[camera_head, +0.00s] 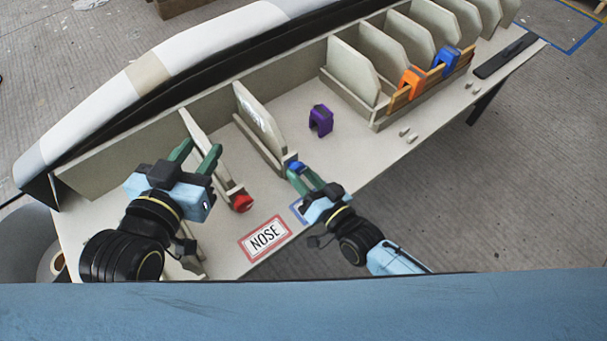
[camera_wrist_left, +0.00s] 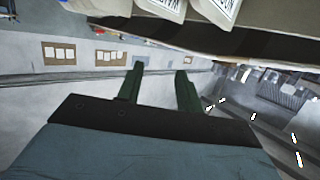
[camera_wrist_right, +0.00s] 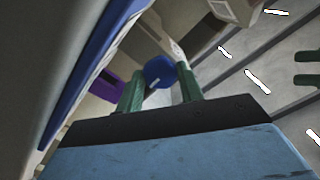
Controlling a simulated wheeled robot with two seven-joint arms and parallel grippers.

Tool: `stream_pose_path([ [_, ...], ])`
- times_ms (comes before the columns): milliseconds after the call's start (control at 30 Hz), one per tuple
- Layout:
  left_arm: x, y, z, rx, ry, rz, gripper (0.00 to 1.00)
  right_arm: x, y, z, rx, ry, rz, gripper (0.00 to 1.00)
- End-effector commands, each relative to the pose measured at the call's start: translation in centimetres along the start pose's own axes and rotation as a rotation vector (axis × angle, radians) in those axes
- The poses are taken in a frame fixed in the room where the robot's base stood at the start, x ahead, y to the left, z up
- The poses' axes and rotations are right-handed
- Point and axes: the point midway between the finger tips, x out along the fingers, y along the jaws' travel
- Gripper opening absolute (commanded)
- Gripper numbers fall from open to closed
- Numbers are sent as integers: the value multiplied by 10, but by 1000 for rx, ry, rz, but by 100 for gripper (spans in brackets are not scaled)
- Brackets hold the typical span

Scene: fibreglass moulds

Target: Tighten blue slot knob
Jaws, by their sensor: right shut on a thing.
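The blue slot knob (camera_wrist_right: 160,72) sits at the front end of a divider slot in the right wrist view. It also shows in the head view (camera_head: 296,167). My right gripper (camera_head: 298,176) is at this knob, its green fingers (camera_wrist_right: 160,92) on either side of it and shut on it. My left gripper (camera_head: 198,155) is open and empty. It is above the bench near the left divider (camera_head: 203,143), with its fingers spread in the left wrist view (camera_wrist_left: 160,82). A red slot knob (camera_head: 242,203) is at the front end of the left divider.
A purple clamp (camera_head: 320,121) stands on the bench right of the middle divider (camera_head: 258,120). Orange (camera_head: 411,82) and blue (camera_head: 446,62) clamps sit on the rack at the right. A NOSE label (camera_head: 265,239) lies at the front edge. The long mould runs behind.

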Motion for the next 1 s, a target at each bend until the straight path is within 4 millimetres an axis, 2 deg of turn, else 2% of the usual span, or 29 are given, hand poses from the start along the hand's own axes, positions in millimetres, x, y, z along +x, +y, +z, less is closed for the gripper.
stream_pose_path([
  [367,0,0,1,0,-4,-1,36,0,0,1,4,-1,0,14],
  [400,0,0,1,0,-4,0,36,0,0,1,4,-1,0,41],
  [533,0,0,1,0,-4,0,36,0,0,1,3,-1,0,58],
  [900,0,0,1,0,-10,0,36,-2,1,0,2,-1,0,59],
  [1000,-2,-3,10,1,-71,-7,36,-8,3,-2,2,-3,1,59],
])
